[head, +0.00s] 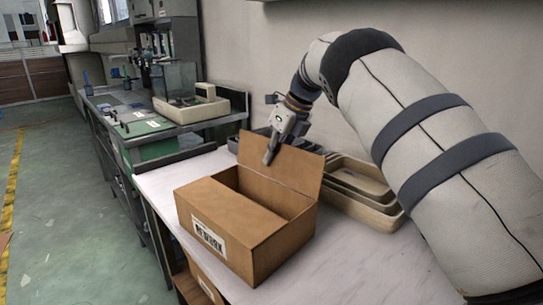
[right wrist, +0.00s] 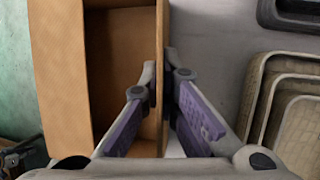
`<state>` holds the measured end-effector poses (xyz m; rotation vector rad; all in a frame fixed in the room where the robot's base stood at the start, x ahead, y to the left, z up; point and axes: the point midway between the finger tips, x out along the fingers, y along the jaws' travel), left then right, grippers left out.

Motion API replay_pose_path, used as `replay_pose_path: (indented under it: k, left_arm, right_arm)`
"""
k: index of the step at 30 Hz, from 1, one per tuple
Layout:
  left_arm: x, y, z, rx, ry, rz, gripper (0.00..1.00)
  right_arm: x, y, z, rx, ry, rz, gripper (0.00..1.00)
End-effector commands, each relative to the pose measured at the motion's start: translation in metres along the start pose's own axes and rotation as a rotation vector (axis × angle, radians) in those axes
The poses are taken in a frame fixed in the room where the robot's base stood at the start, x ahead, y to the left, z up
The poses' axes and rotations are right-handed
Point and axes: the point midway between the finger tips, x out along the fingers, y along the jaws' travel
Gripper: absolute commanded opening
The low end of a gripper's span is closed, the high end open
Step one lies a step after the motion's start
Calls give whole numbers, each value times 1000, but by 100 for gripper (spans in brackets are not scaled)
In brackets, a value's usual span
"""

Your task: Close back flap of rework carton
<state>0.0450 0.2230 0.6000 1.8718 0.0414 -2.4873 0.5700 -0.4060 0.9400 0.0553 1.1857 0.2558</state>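The rework carton (head: 250,246) is a brown cardboard box with a white label on its front, standing on the pale table. Its top is open, and the opening also shows in the right wrist view (right wrist: 60,65). The back flap (head: 296,168) stands up, nearly upright, along the carton's far side. My right gripper (head: 271,148) is at the flap's upper edge. In the right wrist view its fingers (right wrist: 162,78) lie on either side of the thin flap edge and look closed on it. My left gripper is in neither view.
Nested beige trays (head: 362,186) stand behind and right of the carton, close to my right arm. A dark tray (head: 300,142) lies behind the flap. A bench with a green mat (head: 140,128) is at left. Some bare table lies in front of the carton's right side.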

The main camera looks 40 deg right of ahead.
Motion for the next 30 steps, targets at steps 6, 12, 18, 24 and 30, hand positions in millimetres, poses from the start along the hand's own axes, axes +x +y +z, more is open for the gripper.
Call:
replay_pose_path:
  k: [6, 12, 18, 24, 30]
  left_arm:
    - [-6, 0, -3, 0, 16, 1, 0]
    - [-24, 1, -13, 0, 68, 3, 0]
    - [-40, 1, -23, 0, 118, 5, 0]
    - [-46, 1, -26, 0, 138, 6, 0]
    - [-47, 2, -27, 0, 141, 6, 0]
  right_arm:
    - [-3, 3, 1, -12, -2, -25, 0]
    - [-7, 11, 2, -54, -7, -121, 0]
    - [-4, 20, 0, -112, -5, -263, 0]
    - [2, 26, -2, -166, -1, -394, 0]
    - [8, 30, -4, -207, 3, -493, 0]
